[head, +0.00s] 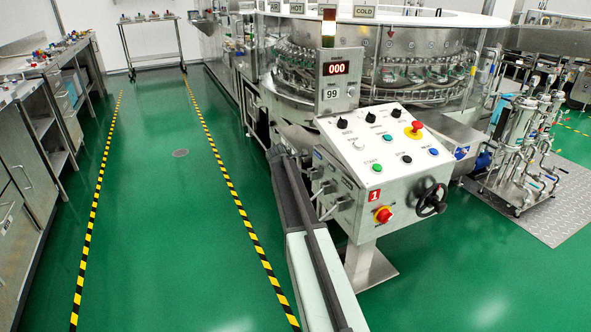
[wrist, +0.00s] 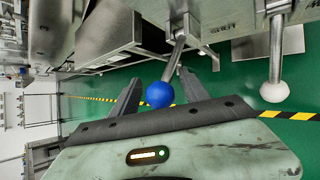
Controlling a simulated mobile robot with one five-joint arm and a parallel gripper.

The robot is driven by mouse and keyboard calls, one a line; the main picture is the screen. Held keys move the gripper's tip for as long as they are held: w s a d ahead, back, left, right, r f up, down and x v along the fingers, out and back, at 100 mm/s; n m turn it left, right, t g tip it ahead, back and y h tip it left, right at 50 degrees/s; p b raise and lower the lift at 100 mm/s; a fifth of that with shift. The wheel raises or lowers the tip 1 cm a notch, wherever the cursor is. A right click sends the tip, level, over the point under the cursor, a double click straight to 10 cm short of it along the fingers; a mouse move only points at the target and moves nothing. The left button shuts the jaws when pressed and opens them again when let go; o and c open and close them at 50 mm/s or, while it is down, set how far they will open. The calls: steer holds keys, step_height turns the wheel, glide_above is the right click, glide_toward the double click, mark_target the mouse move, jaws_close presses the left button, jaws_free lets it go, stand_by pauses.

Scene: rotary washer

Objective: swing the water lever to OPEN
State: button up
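A lever with a blue ball knob (wrist: 160,95) shows in the wrist view, its metal rod running up to a bracket on the console's side. My gripper (wrist: 159,76) has its two dark fingers apart, one on each side of the blue knob. The knob looks close to the right finger; I cannot tell whether they touch. A second lever with a white ball knob (wrist: 274,92) is to the right, outside the fingers. In the head view, my arm reaches the left side of the control console (head: 382,150) and hides the blue knob. The lever markings are not readable.
The console's sloped top carries buttons and a red emergency stop (head: 414,129); a black handwheel (head: 431,200) is on its front. The rotary washer (head: 385,65) stands behind. Green floor with a yellow-black line (head: 232,198) is clear to the left.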

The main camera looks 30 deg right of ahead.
steer(key=p+v, duration=0.5)
steer(key=v, duration=0.2)
steer(key=shift+s+a+r, duration=0.2)
steer(key=shift+s+r, duration=0.05)
